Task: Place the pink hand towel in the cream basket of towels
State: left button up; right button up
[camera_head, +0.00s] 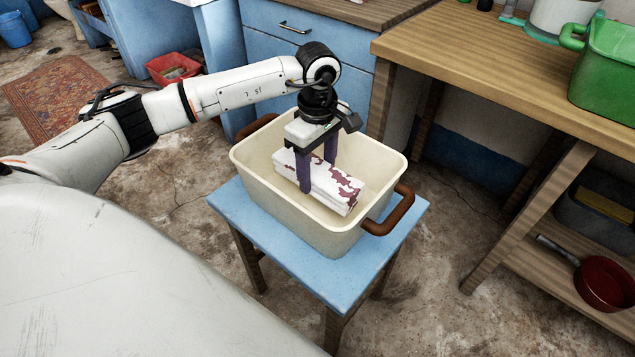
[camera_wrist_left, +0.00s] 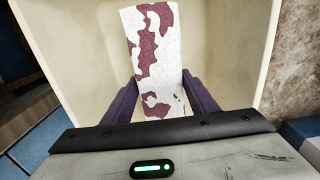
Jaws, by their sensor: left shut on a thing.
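The cream basket (camera_head: 262,200), a deep tub with brown handles, stands on a small blue table. A folded white cloth with maroon patches (camera_head: 345,188) is inside it; it looks like the hand towel, though not plainly pink. My left gripper (camera_head: 317,172) points down into the basket, with its dark fingers shut on either side of this towel. In the left wrist view the towel (camera_wrist_left: 152,45) runs between the fingers, with the basket's inner wall (camera_wrist_left: 90,40) around it. I cannot tell whether the towel touches the basket floor. No other towel is clearly visible. My right gripper is not in view.
The blue table top (camera_head: 340,290) shows around the basket. A wooden workbench (camera_head: 480,65) with a green container (camera_head: 608,75) stands at the right, a red pan (camera_head: 603,284) on its lower shelf. Blue drawers (camera_head: 290,30) stand behind. A red crate (camera_head: 172,68) is at the back left.

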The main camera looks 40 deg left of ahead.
pick_arm(q)
notch_tip(320, 180, down, 4)
jog(key=shift+r+b, duration=0.2)
jog(key=shift+b, duration=0.15)
jog(key=shift+f, duration=0.55)
jog(key=o, duration=1.2)
